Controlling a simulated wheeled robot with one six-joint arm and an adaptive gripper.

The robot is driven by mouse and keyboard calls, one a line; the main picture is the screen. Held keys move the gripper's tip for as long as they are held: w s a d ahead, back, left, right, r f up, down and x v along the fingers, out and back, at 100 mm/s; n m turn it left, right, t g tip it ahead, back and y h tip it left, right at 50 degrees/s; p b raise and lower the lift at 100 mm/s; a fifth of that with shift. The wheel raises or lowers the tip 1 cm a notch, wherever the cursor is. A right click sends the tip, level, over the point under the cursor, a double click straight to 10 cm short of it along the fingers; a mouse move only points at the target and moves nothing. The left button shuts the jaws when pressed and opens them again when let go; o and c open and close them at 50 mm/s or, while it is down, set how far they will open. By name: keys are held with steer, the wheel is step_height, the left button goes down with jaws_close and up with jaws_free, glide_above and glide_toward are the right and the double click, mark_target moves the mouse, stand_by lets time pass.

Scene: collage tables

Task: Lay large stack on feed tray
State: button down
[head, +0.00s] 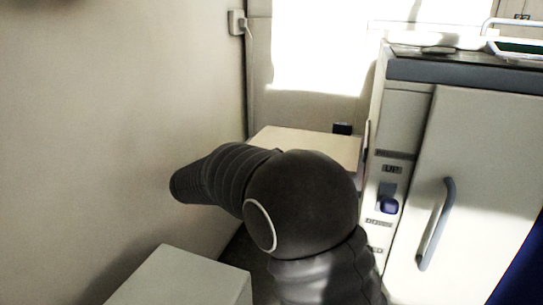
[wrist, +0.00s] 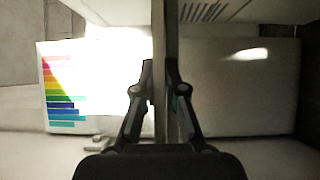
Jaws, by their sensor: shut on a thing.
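In the wrist view my gripper (wrist: 161,90) is shut on a thin grey-brown slab (wrist: 160,45), seen edge-on between the two fingers. It looks like the large stack, but its faces do not show. It runs from the top of the view down past the fingertips. Behind it is a pale panel or sheet (wrist: 240,110), bright on the left and shaded on the right, with rainbow-coloured bars (wrist: 62,95) at its left end. In the head view my dark arm bends to the left; my gripper and the stack are hidden there. I cannot tell which surface is the feed tray.
A low pale table (head: 310,141) is behind my arm. A pale box (head: 180,280) is at the lower front. A wall is on the left.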

steer(key=c, duration=1.2)
jaws_free()
steer(key=v, duration=1.2)
